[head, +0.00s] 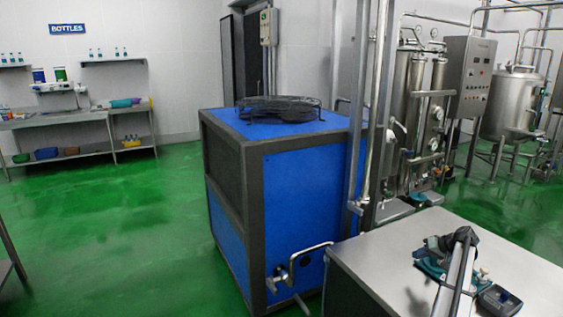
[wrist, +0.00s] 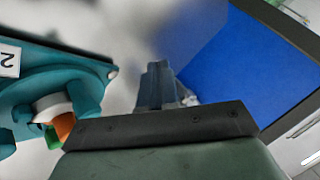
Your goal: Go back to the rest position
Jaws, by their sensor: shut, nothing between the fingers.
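In the wrist view my gripper (wrist: 158,75) points away from the camera with its dark fingers together. Nothing shows between them. A teal part (wrist: 45,75) with a white label reading "2" is at the left of that view, beside the fingers and apart from them. White, orange and green pieces show at its lower end. In the head view I cannot clearly make out the gripper among the teal and dark parts at the lower right.
A steel table (head: 395,262) fills the lower right of the head view. A dark-teal device (head: 499,301) is at its front. A blue cabinet (head: 308,185) with a black fan guard (head: 279,107) stands behind it, with a bent pipe (head: 300,262). Green floor (head: 110,235) is open at left.

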